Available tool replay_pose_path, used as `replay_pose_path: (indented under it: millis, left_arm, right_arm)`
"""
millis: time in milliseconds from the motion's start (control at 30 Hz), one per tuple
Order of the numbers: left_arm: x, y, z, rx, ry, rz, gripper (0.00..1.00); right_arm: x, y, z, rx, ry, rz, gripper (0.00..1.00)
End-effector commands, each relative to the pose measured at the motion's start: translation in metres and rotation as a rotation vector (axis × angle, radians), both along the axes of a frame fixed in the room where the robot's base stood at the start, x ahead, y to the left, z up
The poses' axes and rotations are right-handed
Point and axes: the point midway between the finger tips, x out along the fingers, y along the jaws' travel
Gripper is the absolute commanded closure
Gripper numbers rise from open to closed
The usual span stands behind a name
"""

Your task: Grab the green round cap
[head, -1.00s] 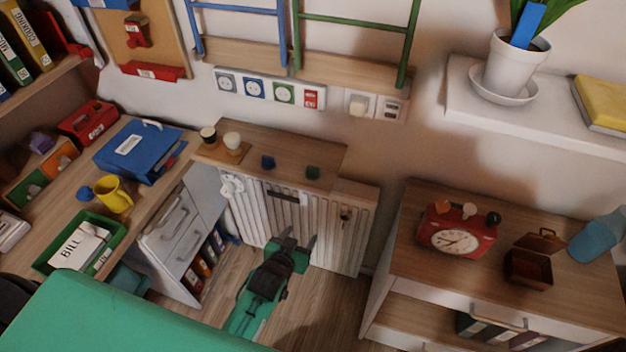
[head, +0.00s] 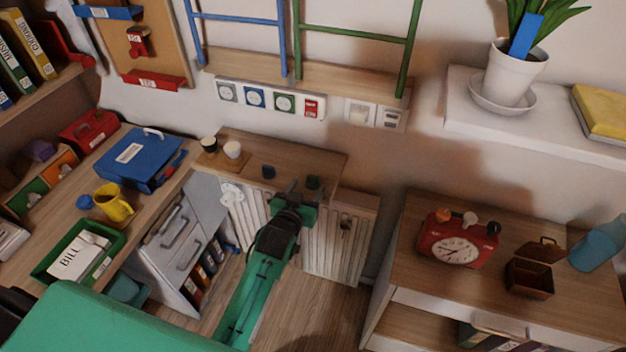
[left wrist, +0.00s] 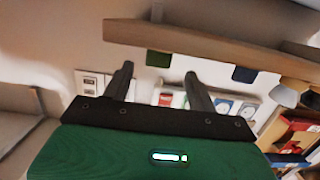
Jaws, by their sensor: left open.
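The green cap (head: 313,181) is small and dark, on the wooden shelf (head: 335,160) above the white radiator. In the left wrist view the green cap (left wrist: 158,58) shows just beyond the fingertips, between the two fingers in picture width, at the shelf edge. My left gripper (head: 301,187) is open and empty, right at the shelf's front edge by the cap. In the left wrist view its two dark fingers (left wrist: 158,76) stand apart. I cannot tell whether a finger touches the cap. My right gripper is not in view.
A dark blue cap (head: 268,171) sits left of the green one on the same shelf. A white cup (head: 232,149) and a dark-topped cup (head: 208,144) stand farther left. The radiator (head: 322,245) is below. A cabinet with a red clock (head: 457,240) stands right.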

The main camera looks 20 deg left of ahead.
Motion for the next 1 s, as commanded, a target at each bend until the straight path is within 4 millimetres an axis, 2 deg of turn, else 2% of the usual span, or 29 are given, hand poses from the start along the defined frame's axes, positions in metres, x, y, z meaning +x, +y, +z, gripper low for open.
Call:
replay_pose_path:
  millis: [267, 500, 800, 867, 1000]
  left_arm:
    - [0.022, -0.002, -0.005, 0.0, 0.001, 0.0, 0.42]
    - [0.049, -0.004, -0.012, 0.001, 0.001, 0.0, 0.42]
    - [0.052, -0.004, -0.014, 0.001, 0.001, 0.0, 0.42]
    - [0.052, -0.004, -0.014, 0.001, 0.001, 0.0, 0.52]
    - [0.052, -0.004, -0.014, 0.001, 0.001, 0.0, 0.79]
  right_arm:
    - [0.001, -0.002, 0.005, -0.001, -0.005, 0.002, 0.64]
    - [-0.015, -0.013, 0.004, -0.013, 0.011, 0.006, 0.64]
    - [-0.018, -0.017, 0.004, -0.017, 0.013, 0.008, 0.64]
    - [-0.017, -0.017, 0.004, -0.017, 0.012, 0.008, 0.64]
    - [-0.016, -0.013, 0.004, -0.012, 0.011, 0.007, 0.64]
